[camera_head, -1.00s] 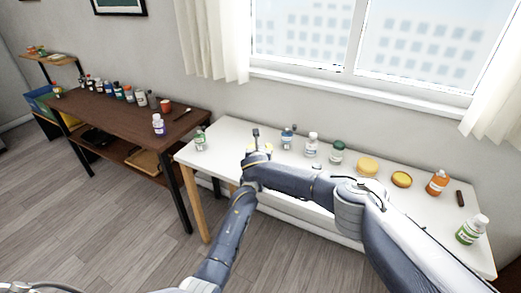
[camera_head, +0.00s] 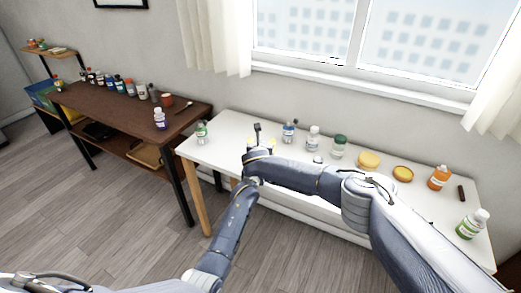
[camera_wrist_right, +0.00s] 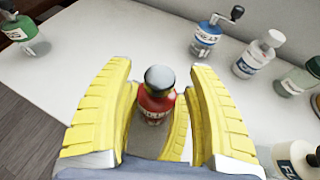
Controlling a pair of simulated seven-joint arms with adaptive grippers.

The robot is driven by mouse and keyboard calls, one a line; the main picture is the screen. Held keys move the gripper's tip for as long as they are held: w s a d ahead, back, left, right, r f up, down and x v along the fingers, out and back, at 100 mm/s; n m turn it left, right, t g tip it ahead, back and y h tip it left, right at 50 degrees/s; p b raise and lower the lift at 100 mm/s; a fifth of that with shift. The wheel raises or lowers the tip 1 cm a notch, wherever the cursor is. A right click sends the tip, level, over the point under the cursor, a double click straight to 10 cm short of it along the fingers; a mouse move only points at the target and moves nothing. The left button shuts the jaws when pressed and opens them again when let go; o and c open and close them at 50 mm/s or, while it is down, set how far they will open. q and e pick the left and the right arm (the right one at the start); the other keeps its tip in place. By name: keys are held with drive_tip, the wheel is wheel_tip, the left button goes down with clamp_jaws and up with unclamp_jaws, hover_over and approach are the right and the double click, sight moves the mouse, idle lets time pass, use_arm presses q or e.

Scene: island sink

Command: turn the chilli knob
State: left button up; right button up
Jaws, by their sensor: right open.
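In the head view my right gripper (camera_head: 259,147) is over the table's left half and hides most of the bottle. My left gripper is not in view.
On the white table (camera_head: 222,150), a green bottle (camera_head: 202,132) stands to the left. A blue bottle (camera_head: 289,132), a white bottle (camera_head: 313,139) and a green-lidded jar (camera_head: 338,146) stand to the right. A brown table (camera_head: 130,117) with several bottles is farther left.

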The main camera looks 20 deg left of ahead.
drive_tip(key=v, duration=1.1)
drive_tip(key=shift+r, duration=0.1)
idle(0.7)
drive_tip(key=shift+x, duration=6)
drive_tip(key=shift+c, duration=0.4)
drive_tip(key=c, duration=1.1)
